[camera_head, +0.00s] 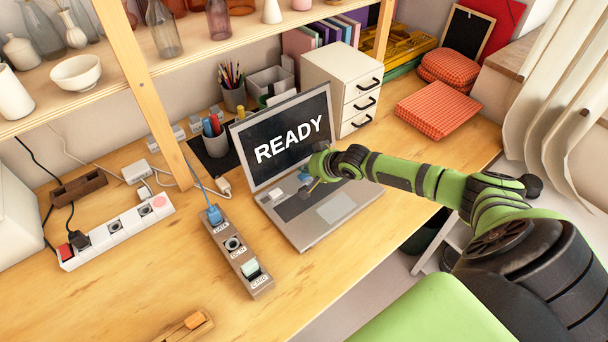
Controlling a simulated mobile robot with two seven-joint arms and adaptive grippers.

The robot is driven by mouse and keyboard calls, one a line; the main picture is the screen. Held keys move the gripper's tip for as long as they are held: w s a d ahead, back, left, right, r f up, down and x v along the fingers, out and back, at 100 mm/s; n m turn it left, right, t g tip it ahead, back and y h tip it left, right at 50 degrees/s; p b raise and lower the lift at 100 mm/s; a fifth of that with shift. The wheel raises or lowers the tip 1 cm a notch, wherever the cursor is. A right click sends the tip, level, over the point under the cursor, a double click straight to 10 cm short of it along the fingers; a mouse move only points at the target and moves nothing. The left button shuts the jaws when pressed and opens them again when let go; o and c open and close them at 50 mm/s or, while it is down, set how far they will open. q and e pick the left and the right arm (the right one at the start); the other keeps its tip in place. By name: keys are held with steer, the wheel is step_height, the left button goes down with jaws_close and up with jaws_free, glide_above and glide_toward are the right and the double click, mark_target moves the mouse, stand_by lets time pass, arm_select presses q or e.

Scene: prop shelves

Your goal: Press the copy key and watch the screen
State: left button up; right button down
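A grey laptop (337,208) stands open on the wooden desk. Its dark screen (283,136) shows the word READY in white. My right gripper (308,187) is low over the right part of the laptop's keyboard, in front of the screen. It is small in view, so whether its fingers are shut or touch a key cannot be told. A pale block (277,195) shows at the keyboard's left side. No key marked copy can be read, and my gripper hides part of the keyboard. My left gripper is not in view.
A port strip (222,238) left of the laptop holds a blue plug (213,214) and a green card (251,268). A white power strip (117,230) lies farther left. The front desk is mostly clear.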

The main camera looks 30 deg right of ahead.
mark_target(307, 176)
steer(key=shift+f, duration=0.4)
stand_by(0.6)
steer(key=shift+r, duration=0.1)
steer(key=shift+r+p, duration=0.7)
steer(key=shift+p, duration=0.05)
step_height(307, 176, up, 5)
steer(key=p, duration=0.5)
steer(key=shift+r, duration=0.1)
steer(key=shift+s, duration=0.1)
